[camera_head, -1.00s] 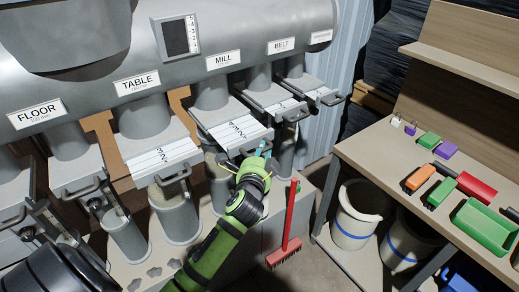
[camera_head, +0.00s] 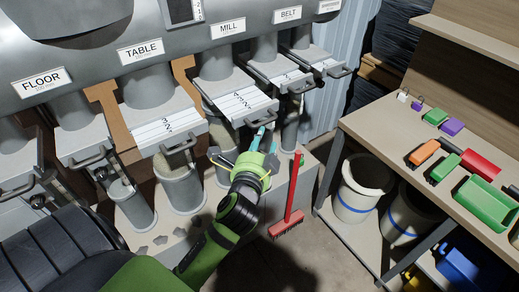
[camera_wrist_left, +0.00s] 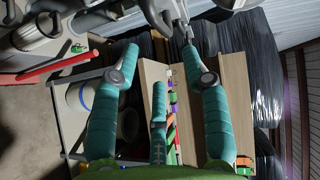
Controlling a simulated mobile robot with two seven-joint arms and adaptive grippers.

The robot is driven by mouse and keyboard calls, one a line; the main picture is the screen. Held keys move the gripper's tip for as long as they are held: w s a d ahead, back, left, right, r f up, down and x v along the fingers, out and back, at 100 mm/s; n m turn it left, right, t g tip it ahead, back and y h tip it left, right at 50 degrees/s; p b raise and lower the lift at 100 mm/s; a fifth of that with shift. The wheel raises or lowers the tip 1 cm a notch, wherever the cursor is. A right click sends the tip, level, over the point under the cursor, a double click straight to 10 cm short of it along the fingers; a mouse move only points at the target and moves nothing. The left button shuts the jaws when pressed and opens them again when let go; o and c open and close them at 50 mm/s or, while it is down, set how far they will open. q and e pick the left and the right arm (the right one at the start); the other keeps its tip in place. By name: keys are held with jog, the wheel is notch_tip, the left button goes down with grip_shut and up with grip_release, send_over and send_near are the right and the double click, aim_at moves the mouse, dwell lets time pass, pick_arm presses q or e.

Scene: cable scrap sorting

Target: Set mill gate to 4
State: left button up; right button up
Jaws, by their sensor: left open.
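The MILL label (camera_head: 228,27) is on the drum. Below it the mill gate plate (camera_head: 243,101) sticks out, with white numbered strips too small to read surely. Its grey bar handle (camera_head: 257,119) is on the front edge. My left gripper (camera_head: 262,136) is just below and in front of this handle, fingers pointing up toward it. In the left wrist view my left gripper (camera_wrist_left: 160,58) has its teal fingers spread, with nothing between them. Grey metal parts show beyond the fingertips there; I cannot tell which gate they belong to. My right gripper is out of view.
The table gate (camera_head: 165,133) is to the left and the belt gate (camera_head: 280,75) to the right, both close to the mill gate. A red brush (camera_head: 290,205) stands below right. A workbench (camera_head: 385,135) with coloured bins is at right.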

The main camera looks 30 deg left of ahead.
pick_arm(q)
jog(key=shift+v, duration=1.55)
jog(key=shift+f, duration=0.1)
jog(key=s+d+f+n+g+h, duration=0.1)
jog(key=s+d+f+g+h, duration=0.1)
jog(key=f, duration=0.9)
jog(key=s+d+f+g+h, duration=0.1)
jog(key=s+d+f+g, duration=0.1)
jog(key=f, duration=0.9)
jog(key=s+d+f+n+g+h, duration=0.1)
jog(key=s+d+f+g+h, duration=0.1)
jog(key=f, duration=1)
jog(key=s+f+n+g+h, duration=0.1)
jog(key=s+f+n+g, duration=0.25)
jog(key=s+f, duration=0.95)
jog(key=s+f+n+g, duration=0.2)
jog(key=s+f, duration=0.1)
jog(key=s, duration=0.6)
jog(key=s+f+n+g, duration=0.2)
jog(key=s+f, duration=0.2)
jog(key=s, duration=0.5)
jog(key=shift+a+f+g, duration=0.3)
jog(key=shift+a+g, duration=0.05)
jog(key=shift+a, duration=0.1)
